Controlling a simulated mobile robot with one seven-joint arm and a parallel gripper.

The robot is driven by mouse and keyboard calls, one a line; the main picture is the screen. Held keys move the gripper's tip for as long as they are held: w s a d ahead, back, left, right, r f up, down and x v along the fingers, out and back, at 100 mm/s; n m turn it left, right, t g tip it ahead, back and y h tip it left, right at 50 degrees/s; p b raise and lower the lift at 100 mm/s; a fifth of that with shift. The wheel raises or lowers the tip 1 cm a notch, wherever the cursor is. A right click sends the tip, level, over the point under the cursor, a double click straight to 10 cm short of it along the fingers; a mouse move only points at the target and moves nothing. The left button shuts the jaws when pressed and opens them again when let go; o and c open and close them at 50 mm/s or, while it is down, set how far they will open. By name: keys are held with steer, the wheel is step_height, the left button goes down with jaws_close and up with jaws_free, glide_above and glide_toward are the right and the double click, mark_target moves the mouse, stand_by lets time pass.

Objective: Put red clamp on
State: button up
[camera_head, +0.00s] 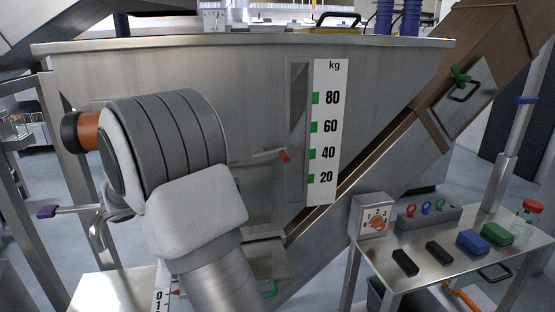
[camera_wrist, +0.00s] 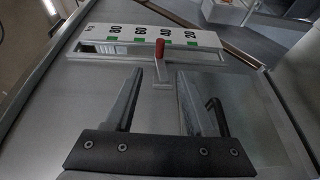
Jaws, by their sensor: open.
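A red-tipped metal lever (camera_head: 285,156), likely the red clamp, is on the front of the steel hopper (camera_head: 200,70), left of the white kg scale. In the wrist view its red handle (camera_wrist: 160,47) stands at the upper centre, with its pale metal base below it. My gripper (camera_wrist: 160,76) is open and empty. Its fingers point towards the hopper face, one on each side of the lever's line, with the red handle just beyond the tips. No contact is visible. In the head view my fingers are hidden behind my arm.
The kg scale (camera_head: 327,130) is right of the lever. A brown-edged chute (camera_head: 400,140) slopes up to the right. A steel table (camera_head: 440,255) at right holds a control box (camera_head: 372,214), a rack of small coloured loops (camera_head: 430,217), blocks and a bottle (camera_head: 528,213).

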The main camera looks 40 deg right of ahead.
mark_target(282, 158)
steer(key=d, duration=0.5)
steer(key=s+d, duration=0.1)
steer(key=d, duration=0.5)
steer(key=s+d+p, duration=0.1)
steer(key=d, duration=0.4)
steer(key=shift+d+f, duration=0.2)
steer(key=shift+f, duration=0.05)
jaws_close()
stand_by(0.6)
